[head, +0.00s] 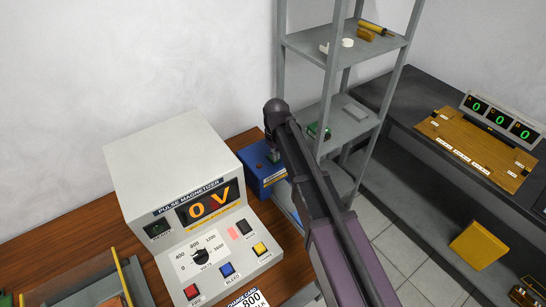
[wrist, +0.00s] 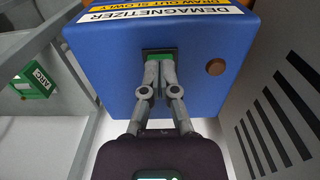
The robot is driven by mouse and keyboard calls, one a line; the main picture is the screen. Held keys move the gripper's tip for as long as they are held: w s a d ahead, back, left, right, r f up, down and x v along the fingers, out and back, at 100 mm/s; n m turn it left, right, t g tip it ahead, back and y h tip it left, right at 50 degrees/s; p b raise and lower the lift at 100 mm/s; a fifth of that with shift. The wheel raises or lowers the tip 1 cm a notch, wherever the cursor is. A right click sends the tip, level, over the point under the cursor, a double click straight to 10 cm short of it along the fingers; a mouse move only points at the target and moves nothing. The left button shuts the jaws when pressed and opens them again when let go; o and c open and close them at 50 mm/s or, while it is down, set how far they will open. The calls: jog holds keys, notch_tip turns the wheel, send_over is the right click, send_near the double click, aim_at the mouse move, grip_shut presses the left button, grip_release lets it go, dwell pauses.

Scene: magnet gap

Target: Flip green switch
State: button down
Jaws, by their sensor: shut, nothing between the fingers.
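The blue demagnetizer box (wrist: 110,62) fills the upper middle of the wrist view. Its face carries a green switch (wrist: 159,54) in a dark frame. My gripper (wrist: 159,88) is shut and empty, with its fingertips directly at the switch, covering much of it. I cannot tell whether they press on it, or which way the switch is set. In the head view the blue box (head: 255,176) sits on the wooden bench right of the pulse magnetizer, partly hidden by my arm.
The pulse magnetizer (head: 165,150), reading 0 V, stands close left of the box. A grey shelf rack (head: 335,60) stands behind and right of my arm. A green labelled block (wrist: 33,80) sits at left in the wrist view. A grey slotted panel (wrist: 275,115) is close at right.

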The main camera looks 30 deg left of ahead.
dwell(0.3)
jog(key=shift+r+p, duration=3.4)
jog(key=shift+p, duration=0.05)
jog(key=w+d+m, duration=0.1)
jog(key=d+m, duration=0.8)
jog(key=d, duration=2.7)
jog(key=s+d+m, duration=0.3)
jog(key=s+d, duration=0.2)
jog(key=d, duration=0.8)
jog(key=shift+s+m, duration=0.15)
jog(key=shift+m, duration=0.15)
